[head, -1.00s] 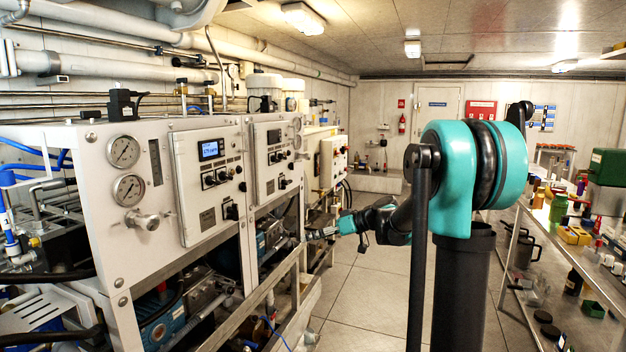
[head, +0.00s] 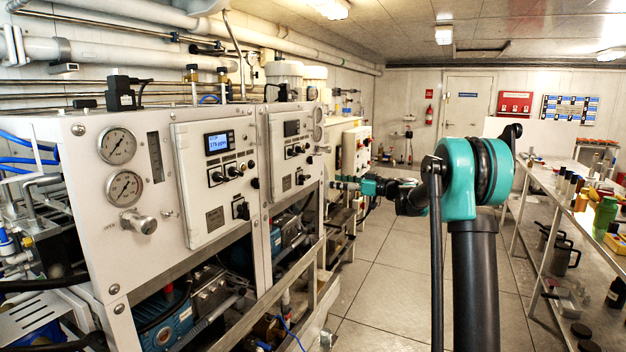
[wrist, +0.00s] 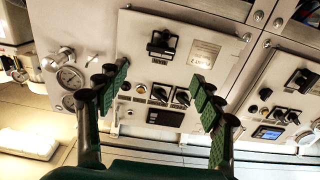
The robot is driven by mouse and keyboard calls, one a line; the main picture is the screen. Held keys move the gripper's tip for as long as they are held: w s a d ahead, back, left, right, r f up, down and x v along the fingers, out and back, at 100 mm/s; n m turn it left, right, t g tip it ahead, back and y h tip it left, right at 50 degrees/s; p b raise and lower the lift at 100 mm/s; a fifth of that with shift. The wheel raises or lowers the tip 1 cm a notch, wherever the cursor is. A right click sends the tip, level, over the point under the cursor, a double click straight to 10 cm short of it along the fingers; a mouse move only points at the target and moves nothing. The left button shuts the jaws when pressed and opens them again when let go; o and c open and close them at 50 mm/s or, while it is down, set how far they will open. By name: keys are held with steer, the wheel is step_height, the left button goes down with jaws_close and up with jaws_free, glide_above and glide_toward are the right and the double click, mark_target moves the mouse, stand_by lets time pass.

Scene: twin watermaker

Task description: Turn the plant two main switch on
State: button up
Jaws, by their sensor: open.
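The plant two panel (head: 292,150) is the farther of two white panels in the head view, with a dark display (head: 291,128). The wrist view shows it upside down, with its dark display (wrist: 165,117) below a row of knobs. The black rotary main switch (wrist: 163,43) sits near the panel's top edge in that view, beside a metal plate; its on or off position is too small to read. My gripper (wrist: 160,78) is open and empty, its green-padded fingers either side of the panel's middle, apart from the switch. In the head view my gripper (head: 338,185) is beside the panel's right edge.
The plant one panel (head: 213,180) has a lit blue display and similar knobs. Pressure gauges (head: 117,145) stand left of it. A metal frame rail (head: 245,305) runs below the panels. A shelf with bottles (head: 560,190) stands right. Floor between is clear.

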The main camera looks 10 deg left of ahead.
mark_target(308, 177)
steer(key=x, duration=1)
steer(key=c, duration=1.2)
steer(key=shift+o, duration=0.2)
